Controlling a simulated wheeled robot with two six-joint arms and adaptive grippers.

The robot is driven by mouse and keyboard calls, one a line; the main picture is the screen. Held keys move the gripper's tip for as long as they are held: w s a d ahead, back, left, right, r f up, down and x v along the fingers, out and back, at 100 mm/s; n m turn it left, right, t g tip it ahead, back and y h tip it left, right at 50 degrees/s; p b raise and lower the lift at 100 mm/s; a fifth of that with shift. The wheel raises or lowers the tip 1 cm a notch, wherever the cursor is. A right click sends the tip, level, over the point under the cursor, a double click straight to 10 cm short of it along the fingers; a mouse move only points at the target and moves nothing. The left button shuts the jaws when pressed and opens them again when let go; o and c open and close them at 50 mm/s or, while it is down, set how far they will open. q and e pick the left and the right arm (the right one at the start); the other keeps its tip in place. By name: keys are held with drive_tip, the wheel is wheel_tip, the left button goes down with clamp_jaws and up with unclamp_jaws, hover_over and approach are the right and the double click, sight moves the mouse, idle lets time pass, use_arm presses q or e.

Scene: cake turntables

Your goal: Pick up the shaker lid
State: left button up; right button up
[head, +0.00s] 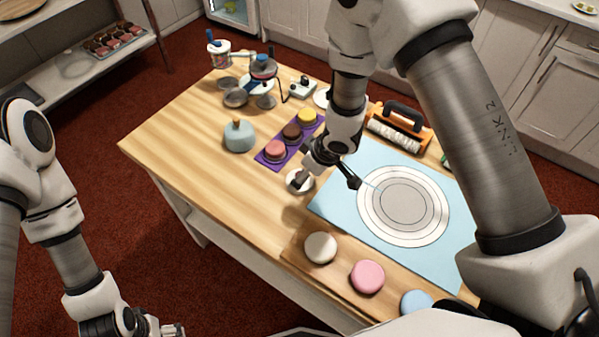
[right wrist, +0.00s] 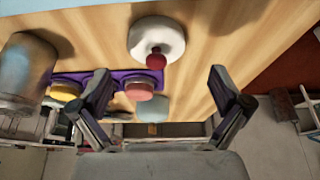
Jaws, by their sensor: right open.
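A white round lid with a red knob, which I take for the shaker lid (right wrist: 145,32), lies on the wooden table (head: 190,155). In the head view the white lid (head: 298,184) is partly covered by a finger of my right gripper (head: 327,178). In the right wrist view my right gripper (right wrist: 160,85) is open and empty, its fingers spread wide, with the lid beyond the fingertips and no visible contact. My left gripper (head: 172,331) is at the bottom edge of the head view, off the table, and partly cut off.
A purple mat (head: 268,164) with several small cakes and a pale blue domed object (head: 239,138) are near the lid. A grey metal cylinder (right wrist: 28,65) stands left in the wrist view. Right are a blue mat (head: 330,205), a roller (head: 396,132) and round cakes (head: 320,247).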

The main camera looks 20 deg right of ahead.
sight(307, 187)
drive_tip(key=x, duration=0.4)
drive_tip(key=shift+w+d+f, duration=0.1)
drive_tip(key=shift+d+f, duration=0.2)
drive_tip(key=shift+f, duration=0.1)
drive_tip(key=shift+w+f, duration=0.2)
drive_tip(key=shift+s+r, duration=0.15)
drive_tip(key=shift+c, duration=0.7)
drive_tip(key=shift+s+a+r, duration=0.1)
drive_tip(key=shift+s, duration=0.05)
drive_tip(key=c, duration=0.7)
drive_tip(key=shift+o, duration=0.2)
